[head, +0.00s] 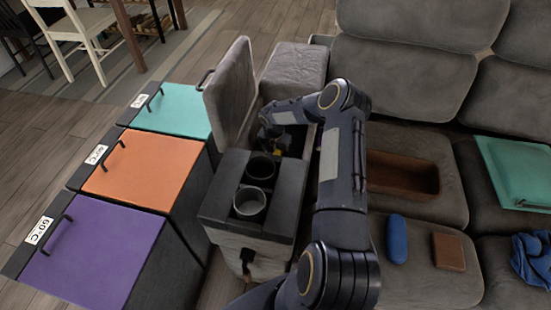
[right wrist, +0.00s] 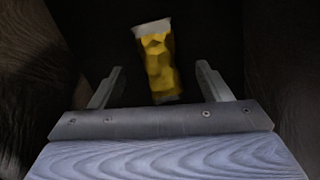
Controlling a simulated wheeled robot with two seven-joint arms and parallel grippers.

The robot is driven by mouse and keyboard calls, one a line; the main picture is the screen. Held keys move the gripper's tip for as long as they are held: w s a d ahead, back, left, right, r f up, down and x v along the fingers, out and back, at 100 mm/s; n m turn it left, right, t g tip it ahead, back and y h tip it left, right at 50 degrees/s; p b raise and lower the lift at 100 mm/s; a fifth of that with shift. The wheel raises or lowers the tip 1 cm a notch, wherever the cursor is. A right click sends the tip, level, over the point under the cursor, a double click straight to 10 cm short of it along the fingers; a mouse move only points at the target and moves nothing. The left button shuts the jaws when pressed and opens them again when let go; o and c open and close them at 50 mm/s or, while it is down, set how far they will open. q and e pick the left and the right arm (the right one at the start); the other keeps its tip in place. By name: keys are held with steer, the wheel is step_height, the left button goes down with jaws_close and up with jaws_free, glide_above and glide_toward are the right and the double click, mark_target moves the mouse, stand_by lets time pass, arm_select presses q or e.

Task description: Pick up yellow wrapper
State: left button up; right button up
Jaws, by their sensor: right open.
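The yellow wrapper (right wrist: 158,62) shows in the right wrist view as a small yellow, faceted strip with pale ends, standing out against a dark background. In the head view only a bit of yellow (head: 278,152) shows inside the open sofa console, mostly hidden by my right arm. My right gripper (right wrist: 160,75) is open, with one finger on each side of the wrapper in the picture. I see no finger touching it, and cannot tell how far below the fingertips it lies. My left gripper is not in view.
The console's raised lid (head: 230,95) stands left of my right arm. Two cup holders (head: 250,203) are in front of the compartment. Teal, orange and purple (head: 95,255) lidded bins stand left. A brown tray (head: 440,178), blue object (head: 397,238) and brown block (head: 448,252) lie on the sofa.

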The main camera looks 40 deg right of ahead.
steer(key=shift+f, duration=0.55)
steer(key=c, duration=1.2)
